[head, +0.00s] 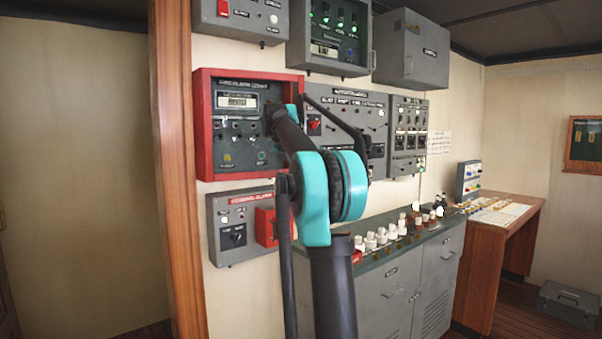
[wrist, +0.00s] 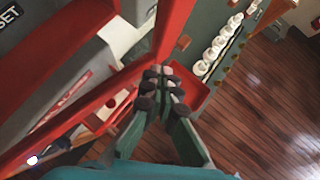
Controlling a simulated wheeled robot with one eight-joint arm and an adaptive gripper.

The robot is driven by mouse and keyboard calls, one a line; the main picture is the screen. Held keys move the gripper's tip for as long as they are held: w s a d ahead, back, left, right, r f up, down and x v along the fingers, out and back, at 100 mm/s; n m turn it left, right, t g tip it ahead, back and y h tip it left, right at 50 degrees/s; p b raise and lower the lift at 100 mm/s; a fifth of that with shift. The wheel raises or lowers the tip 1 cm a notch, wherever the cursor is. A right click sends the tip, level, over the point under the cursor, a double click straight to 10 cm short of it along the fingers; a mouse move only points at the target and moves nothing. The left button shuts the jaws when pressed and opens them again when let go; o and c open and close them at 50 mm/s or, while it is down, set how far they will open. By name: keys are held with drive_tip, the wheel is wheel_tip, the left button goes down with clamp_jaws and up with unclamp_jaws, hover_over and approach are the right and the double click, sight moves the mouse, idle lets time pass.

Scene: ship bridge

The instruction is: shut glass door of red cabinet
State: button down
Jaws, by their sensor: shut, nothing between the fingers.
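The red cabinet (head: 201,125) hangs on the wall left of centre in the head view, with a display and knobs visible inside its red frame. My arm covers its right edge, and I cannot make out the glass door's angle there. In the wrist view a red frame bar (wrist: 85,118) runs diagonally from lower left to top centre. It appears to belong to the cabinet or its door; the glass itself is hard to tell. My gripper (wrist: 165,80) is shut and empty, its dark fingertips close beside that bar; contact is unclear. My gripper is hidden behind my arm in the head view.
A grey alarm box (head: 222,250) sits below the cabinet, and grey panels (head: 377,100) adjoin it at right. A wooden post (head: 176,170) stands left. A grey console (head: 400,280) with white knobs stands below right. Wooden floor (wrist: 265,100) shows clear at right in the wrist view.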

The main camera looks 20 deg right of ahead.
drive_tip(key=w+a, duration=0.1)
drive_tip(key=w, duration=0.6)
drive_tip(key=shift+w, duration=0.35)
drive_tip(key=shift+a+r, duration=0.1)
